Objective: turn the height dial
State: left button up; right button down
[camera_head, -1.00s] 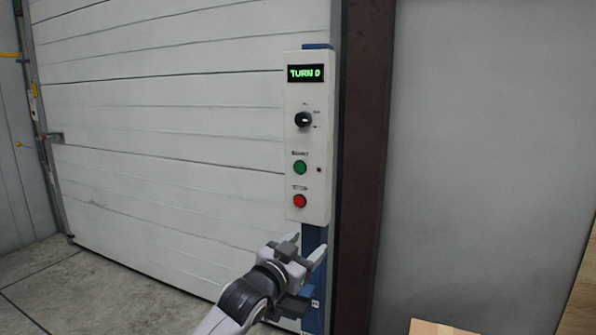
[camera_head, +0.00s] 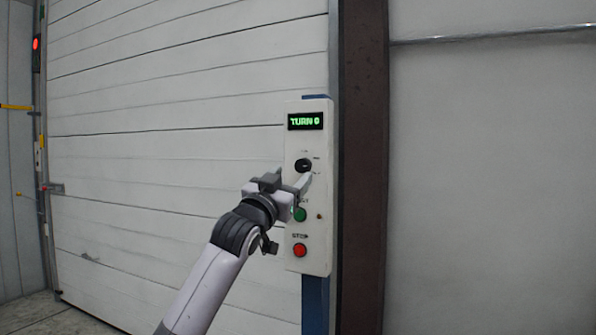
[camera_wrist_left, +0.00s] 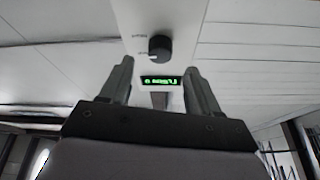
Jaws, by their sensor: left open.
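The height dial (camera_head: 303,165) is a black knob on the upper part of a white control box (camera_head: 310,255). It also shows in the left wrist view (camera_wrist_left: 160,46), ahead of the fingers. The box's display (camera_head: 305,121) reads "TURN 0" in green. My left gripper (camera_head: 294,177) is open and empty in front of the box, close below the dial in the head view. In the left wrist view its two fingers stand apart, with the display between their tips. I cannot tell that either finger touches the dial. My right gripper is not in view.
A green button (camera_head: 300,214), partly behind my gripper, and a red button (camera_head: 299,250) sit below the dial. The box is on a blue post (camera_head: 315,300) beside a brown column (camera_head: 362,200). A white panelled door (camera_head: 150,150) fills the left.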

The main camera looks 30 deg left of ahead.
aim_at(301, 167)
pick_arm(q)
jog(key=shift+x, duration=2.3)
jog(key=shift+p, duration=0.4)
jog(key=c, duration=1)
